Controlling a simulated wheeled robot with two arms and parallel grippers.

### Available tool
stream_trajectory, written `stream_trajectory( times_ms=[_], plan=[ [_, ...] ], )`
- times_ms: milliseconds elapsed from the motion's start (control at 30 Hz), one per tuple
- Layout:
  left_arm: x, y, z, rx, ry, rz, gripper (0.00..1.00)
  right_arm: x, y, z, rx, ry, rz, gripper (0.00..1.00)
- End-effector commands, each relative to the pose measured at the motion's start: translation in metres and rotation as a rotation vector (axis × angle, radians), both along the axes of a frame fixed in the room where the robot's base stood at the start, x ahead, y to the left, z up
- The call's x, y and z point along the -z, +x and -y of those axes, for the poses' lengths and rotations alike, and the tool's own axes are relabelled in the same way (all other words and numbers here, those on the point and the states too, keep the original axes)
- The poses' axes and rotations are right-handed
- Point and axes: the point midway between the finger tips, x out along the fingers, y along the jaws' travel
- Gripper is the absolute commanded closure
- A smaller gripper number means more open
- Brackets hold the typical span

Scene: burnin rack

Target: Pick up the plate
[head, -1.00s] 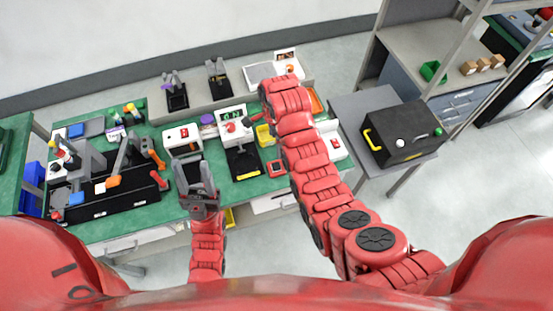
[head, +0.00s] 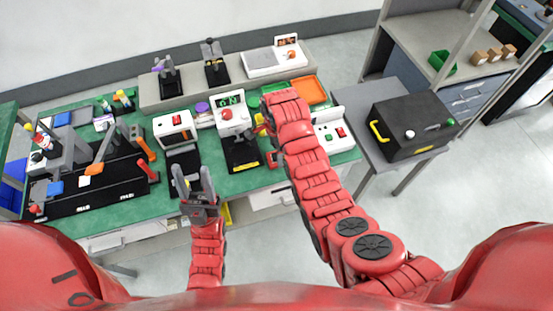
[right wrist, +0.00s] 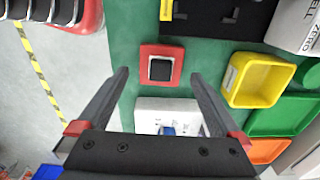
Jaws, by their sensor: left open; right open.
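The only plate-like piece I make out is a small red square (right wrist: 160,66) with a dark square in its middle. It lies flat on the green bench top in the right wrist view; in the head view its red edge (head: 271,160) shows beside my right arm. I cannot tell for sure that it is the plate. My right gripper (right wrist: 160,84) is open and empty, its two fingers on either side of the red square's near side. In the head view my right arm mostly hides that gripper. My left gripper (head: 192,177) is open and empty at the bench's front edge.
A yellow bin (right wrist: 257,80), a green tray (right wrist: 282,113) and an orange tray (head: 309,90) lie near my right gripper. A white box with a blue part (right wrist: 150,108) lies between its fingers. A black case (head: 412,128) stands on a side table at right.

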Motion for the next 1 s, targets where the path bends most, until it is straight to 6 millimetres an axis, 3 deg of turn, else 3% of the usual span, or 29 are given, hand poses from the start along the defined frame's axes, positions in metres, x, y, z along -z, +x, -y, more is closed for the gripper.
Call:
stream_trajectory(
  times_ms=[133,400,667,1000],
  plan=[
    [-0.018,0.0,0.0,0.0,0.0,0.0,0.5,0.011,0.001,0.001,-0.001,-0.002,-0.006,0.0],
    [-0.022,0.0,0.0,0.0,0.0,0.0,0.5,0.034,0.001,0.0,-0.002,-0.001,-0.002,0.0],
    [-0.022,0.0,0.0,0.0,0.0,0.0,0.5,0.036,0.002,0.0,-0.001,0.0,-0.001,0.0],
    [-0.022,0.0,0.0,0.0,0.0,0.0,0.5,0.036,0.002,0.0,-0.001,0.0,0.0,0.61]
  ],
)
